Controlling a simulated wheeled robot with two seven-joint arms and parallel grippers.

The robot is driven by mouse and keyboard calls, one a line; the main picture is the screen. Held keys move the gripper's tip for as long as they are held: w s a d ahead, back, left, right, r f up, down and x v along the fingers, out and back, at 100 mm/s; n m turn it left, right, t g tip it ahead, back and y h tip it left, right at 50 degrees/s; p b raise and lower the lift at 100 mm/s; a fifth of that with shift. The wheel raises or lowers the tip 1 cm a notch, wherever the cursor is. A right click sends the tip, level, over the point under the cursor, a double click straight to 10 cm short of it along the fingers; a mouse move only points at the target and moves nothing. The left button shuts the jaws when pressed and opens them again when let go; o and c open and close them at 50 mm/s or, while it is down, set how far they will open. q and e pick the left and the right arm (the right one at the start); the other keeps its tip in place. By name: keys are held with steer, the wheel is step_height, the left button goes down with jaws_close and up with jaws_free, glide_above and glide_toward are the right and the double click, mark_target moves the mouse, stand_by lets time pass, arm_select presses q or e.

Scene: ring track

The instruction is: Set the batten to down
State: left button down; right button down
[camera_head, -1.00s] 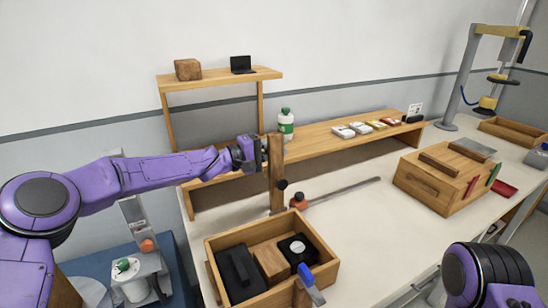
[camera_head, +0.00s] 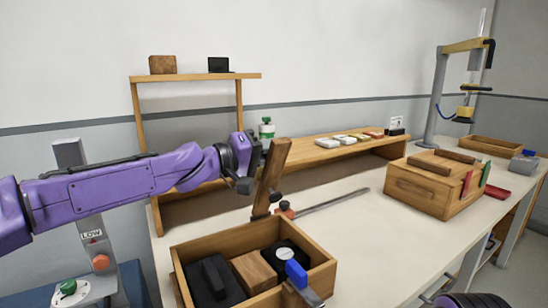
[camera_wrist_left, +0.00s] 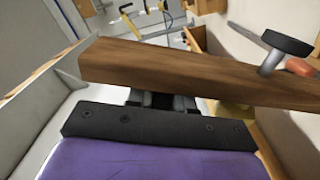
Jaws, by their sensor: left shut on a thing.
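The batten (camera_head: 271,176) is a wooden bar at the middle of the head view, standing above the back edge of the open wooden box. It leans, with its top to the right of its lower end. A dark knob (camera_head: 275,196) shows at its lower right side. My left gripper (camera_head: 252,172) is shut on the batten, on its upper half. In the left wrist view the batten (camera_wrist_left: 190,72) runs across the picture in front of the jaws (camera_wrist_left: 160,103), with the black knob (camera_wrist_left: 287,44) at right. The fingertips are largely hidden. My right gripper is out of view.
The wooden box (camera_head: 180,262) in front holds black and wooden blocks. A red clamp (camera_head: 286,209) and metal rail (camera_head: 335,199) lie right of the batten. A shelf (camera_head: 195,77) stands behind, and a wooden chest (camera_head: 428,196) at right.

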arm_select(q)
steer(key=c, duration=1.1)
jaws_free()
steer(key=v, duration=1)
steer(key=shift+s+a+b, duration=0.2)
steer(key=shift+a+b, duration=0.05)
steer(key=shift+b, duration=0.05)
